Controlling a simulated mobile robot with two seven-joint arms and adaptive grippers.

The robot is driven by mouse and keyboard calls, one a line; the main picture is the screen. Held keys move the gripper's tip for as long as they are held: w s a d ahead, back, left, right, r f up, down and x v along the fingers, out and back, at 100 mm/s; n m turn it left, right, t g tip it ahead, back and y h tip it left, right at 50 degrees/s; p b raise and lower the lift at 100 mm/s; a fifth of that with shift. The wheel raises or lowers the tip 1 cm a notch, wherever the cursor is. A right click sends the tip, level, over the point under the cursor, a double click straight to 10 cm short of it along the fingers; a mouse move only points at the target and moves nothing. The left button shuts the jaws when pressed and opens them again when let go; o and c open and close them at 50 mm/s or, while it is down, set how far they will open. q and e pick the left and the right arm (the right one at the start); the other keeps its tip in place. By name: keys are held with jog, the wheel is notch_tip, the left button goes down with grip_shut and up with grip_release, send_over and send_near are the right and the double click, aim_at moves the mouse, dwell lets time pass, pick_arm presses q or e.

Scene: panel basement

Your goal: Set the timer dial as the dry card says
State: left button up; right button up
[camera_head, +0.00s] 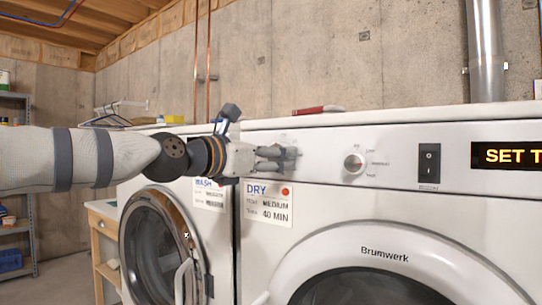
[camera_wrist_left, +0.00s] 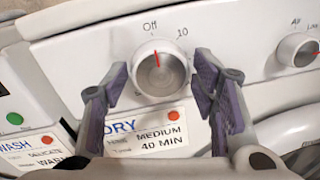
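The timer dial (camera_wrist_left: 158,70) is a round white knob with a grey face. Its red pointer points up, close to "Off", with "10" printed to the right. In the head view my gripper mostly hides it. The dry card (camera_head: 268,204), below the dial on the dryer front, reads "DRY", "MEDIUM", "40 MIN"; it also shows in the left wrist view (camera_wrist_left: 150,137). My left gripper (camera_head: 287,157) is at the panel. In the left wrist view its open fingers (camera_wrist_left: 160,78) stand either side of the dial, with gaps visible. My right gripper is not in view.
A second knob (camera_head: 355,163) sits right of the timer, then a black rocker switch (camera_head: 429,163) and a lit display (camera_head: 506,155) reading "SET T", cut off. The washer door (camera_head: 165,245) is at left. A red object (camera_head: 318,110) lies on the dryer top.

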pick_arm(q)
jog(key=c, duration=0.5)
jog(key=shift+c, duration=0.2)
jog(key=shift+m, duration=0.3)
jog(key=shift+s+d+r+m+t+y+p, duration=0.15)
jog(key=shift+m+t+y, duration=0.25)
jog(key=shift+m, duration=5.1)
jog(key=shift+w+a+f+m+t+y+p, duration=0.1)
jog(key=shift+m+t+y, duration=0.25)
jog(key=shift+m, duration=5.15)
jog(key=shift+s+d+r+m+t+y+p, duration=0.2)
jog(key=shift+m+y, duration=0.25)
jog(key=shift+m, duration=5.05)
jog(key=shift+w+a+m, duration=0.1)
jog(key=shift+m, duration=0.2)
